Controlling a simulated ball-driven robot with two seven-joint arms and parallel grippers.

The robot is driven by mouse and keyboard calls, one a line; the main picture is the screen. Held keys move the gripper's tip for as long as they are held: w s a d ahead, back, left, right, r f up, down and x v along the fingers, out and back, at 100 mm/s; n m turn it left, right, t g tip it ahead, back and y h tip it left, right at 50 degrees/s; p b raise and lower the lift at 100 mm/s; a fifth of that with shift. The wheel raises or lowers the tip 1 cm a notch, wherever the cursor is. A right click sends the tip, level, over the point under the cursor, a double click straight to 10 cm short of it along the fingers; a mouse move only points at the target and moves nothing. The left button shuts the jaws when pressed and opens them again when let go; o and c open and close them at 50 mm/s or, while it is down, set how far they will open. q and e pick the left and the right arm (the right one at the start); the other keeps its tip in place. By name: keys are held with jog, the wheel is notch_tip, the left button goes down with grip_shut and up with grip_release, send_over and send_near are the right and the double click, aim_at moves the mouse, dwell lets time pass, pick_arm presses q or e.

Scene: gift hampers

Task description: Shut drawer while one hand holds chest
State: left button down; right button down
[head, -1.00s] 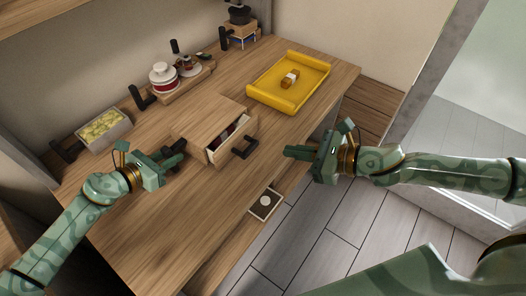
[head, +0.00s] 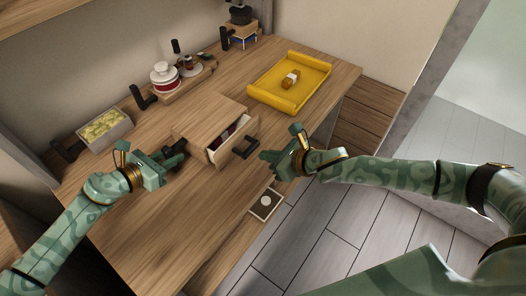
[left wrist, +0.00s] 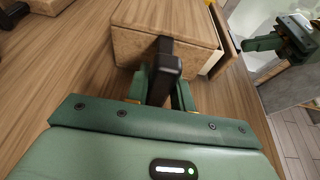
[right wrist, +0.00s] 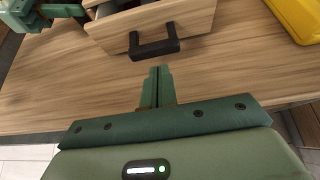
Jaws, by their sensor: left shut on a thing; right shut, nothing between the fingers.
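The small wooden chest (head: 210,117) stands on the table. Its drawer (head: 236,137) is pulled partly out, with a black handle (head: 246,148) on its front. It also shows in the right wrist view (right wrist: 190,20), with something inside that is mostly cut off. My left gripper (head: 178,155) is shut on a black handle (left wrist: 165,68) on the chest's left side. My right gripper (head: 266,157) is shut and empty, just in front of the drawer handle (right wrist: 154,45) and apart from it.
A yellow tray (head: 268,97) with a small wrapped bar (head: 290,78) lies behind. A box of pale yellow pieces (head: 104,131), a board with a jar (head: 165,76) and a grinder (head: 240,25) line the wall. A small open drawer (head: 266,204) juts below the table's front edge.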

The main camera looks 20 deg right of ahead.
aim_at(253, 148)
jog(key=shift+w+a, duration=0.55)
jog(key=shift+w, duration=0.2)
jog(key=shift+w+a, duration=0.75)
jog(key=shift+w, duration=0.25)
jog(key=shift+w+a, duration=0.15)
jog(key=s+d, duration=0.3)
jog(key=s, duration=0.1)
jog(key=shift+d+r, duration=0.15)
jog(key=shift+r, duration=0.1)
jog(key=v, duration=0.8)
jog(key=shift+s+r, duration=0.2)
jog(key=shift+s, duration=0.1)
jog(key=shift+d, duration=0.1)
pick_arm(q)
jog(key=c, duration=1.1)
grip_release()
